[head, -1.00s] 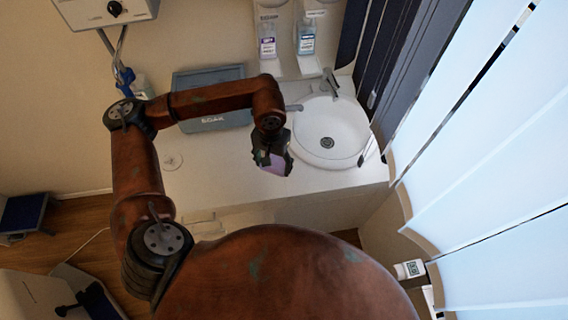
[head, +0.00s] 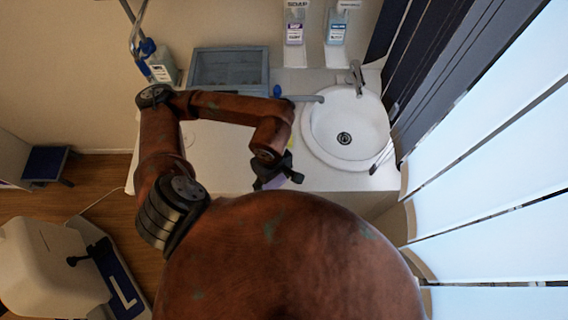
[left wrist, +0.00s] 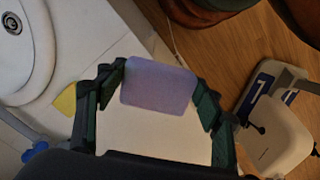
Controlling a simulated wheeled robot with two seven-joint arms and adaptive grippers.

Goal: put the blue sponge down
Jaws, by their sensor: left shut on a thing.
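The sponge (left wrist: 158,85) looks lavender-blue and is gripped between the two dark fingers of my left gripper (left wrist: 152,95) in the left wrist view. In the head view a small purple patch of the sponge (head: 275,184) shows at my left gripper (head: 277,177). The gripper is over the front part of the white counter (head: 222,150), left of and nearer than the sink. Whether the sponge touches anything below cannot be told. My right gripper is in neither view.
The round sink (head: 345,150) is at the counter's right, with a tap (head: 357,78). A grey-blue tray (head: 228,68) lies at the back. A yellow item (left wrist: 66,100) and a blue-ended item (head: 277,91) are on the counter. Counter left of the sink is mostly clear.

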